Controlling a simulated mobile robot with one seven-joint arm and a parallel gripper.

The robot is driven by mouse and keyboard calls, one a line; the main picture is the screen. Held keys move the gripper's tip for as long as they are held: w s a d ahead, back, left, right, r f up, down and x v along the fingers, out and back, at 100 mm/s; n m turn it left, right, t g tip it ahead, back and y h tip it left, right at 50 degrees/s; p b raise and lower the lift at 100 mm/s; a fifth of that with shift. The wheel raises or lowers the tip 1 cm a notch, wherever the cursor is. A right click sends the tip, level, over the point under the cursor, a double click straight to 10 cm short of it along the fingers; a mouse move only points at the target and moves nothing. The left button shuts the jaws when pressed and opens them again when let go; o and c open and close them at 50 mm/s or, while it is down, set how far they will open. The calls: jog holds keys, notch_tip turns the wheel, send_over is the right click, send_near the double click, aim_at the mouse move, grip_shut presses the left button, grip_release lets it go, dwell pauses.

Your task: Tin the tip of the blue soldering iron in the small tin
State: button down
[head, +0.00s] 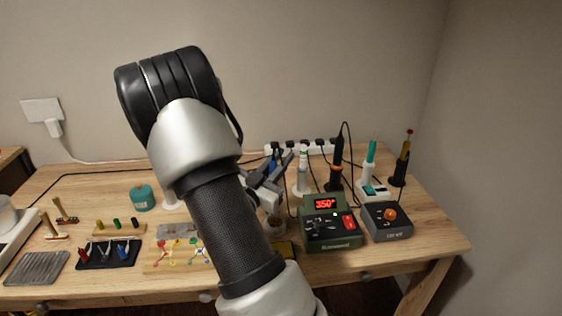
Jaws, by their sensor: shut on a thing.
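My gripper (277,166) is at mid-bench, right of my forearm. It is shut on the blue soldering iron (273,165), of which a small blue part shows between the fingers. The iron's tip is hidden or too small to make out. A small round pale container (276,229), which looks like the small tin, stands on the bench below my gripper, left of the green station. I cannot tell whether the tip touches it.
A green station (333,236) with a red 350 display and a dark grey station (388,222) with an orange knob stand at right. Behind them are several upright irons, including a teal one (371,150), and a power strip (285,148). Small tools and a teal pot (142,198) lie left.

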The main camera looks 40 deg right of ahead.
notch_tip(320, 180, up, 6)
jog(key=p, duration=0.3)
jog(key=shift+f, duration=0.1)
dwell(0.3)
jog(key=d+r, duration=0.2)
jog(key=d, duration=0.6)
dwell(0.6)
